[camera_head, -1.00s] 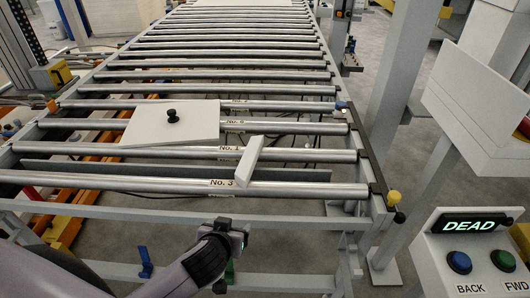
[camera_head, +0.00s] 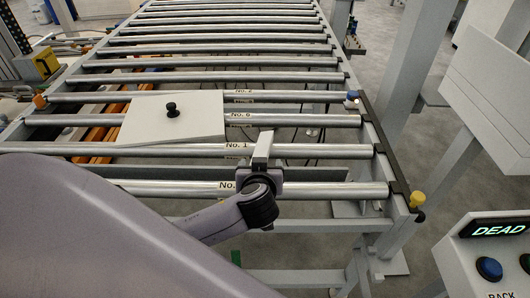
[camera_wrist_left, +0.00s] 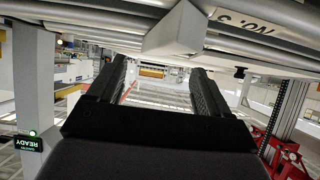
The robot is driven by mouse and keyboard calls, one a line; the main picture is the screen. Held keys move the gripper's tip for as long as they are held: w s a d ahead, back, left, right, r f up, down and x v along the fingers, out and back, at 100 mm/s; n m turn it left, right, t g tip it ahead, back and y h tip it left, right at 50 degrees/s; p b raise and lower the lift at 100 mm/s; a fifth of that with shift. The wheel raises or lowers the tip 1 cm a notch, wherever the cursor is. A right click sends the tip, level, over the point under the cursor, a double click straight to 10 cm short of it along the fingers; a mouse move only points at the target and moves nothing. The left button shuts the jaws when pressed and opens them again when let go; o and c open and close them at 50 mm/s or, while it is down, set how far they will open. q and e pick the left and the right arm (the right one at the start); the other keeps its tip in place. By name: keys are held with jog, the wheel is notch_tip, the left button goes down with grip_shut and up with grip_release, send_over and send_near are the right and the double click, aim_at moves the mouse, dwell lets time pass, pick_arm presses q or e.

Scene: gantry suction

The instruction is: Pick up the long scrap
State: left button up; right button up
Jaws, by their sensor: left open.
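The long scrap looks like a narrow pale block (camera_head: 263,147) lying lengthwise across the front rollers, near the No. 1 label. In the left wrist view the pale block (camera_wrist_left: 176,34) shows its end at the top, beyond the fingers. My left gripper (camera_head: 262,174) is at the near end of the block in the head view, partly hidden by its own wrist. In the left wrist view the left gripper (camera_wrist_left: 160,68) has its two dark fingers wide apart with nothing between them. I cannot tell whether a finger touches the block. My right gripper is not in view.
A pale square plate (camera_head: 172,119) with a black knob lies on the rollers to the left. Metal rollers (camera_head: 315,151) have open gaps between them. A yellow-capped post (camera_head: 417,200) stands at the front right corner. A button box (camera_head: 487,262) with a DEAD display is at the right.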

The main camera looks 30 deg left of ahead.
aim_at(260, 154)
pick_arm(q)
jog(key=shift+w+a+f, duration=0.2)
jog(key=shift+w+a, duration=0.05)
jog(key=shift+w, duration=0.25)
jog(key=x, duration=0.2)
jog(key=p+x, duration=0.1)
jog(key=x, duration=0.1)
jog(key=shift+w+a, duration=0.25)
jog(key=shift+a, duration=0.25)
jog(key=shift+w+a+f, duration=0.3)
jog(key=shift+w+f, duration=0.1)
jog(key=shift+w, duration=0.1)
jog(key=c, duration=1.3)
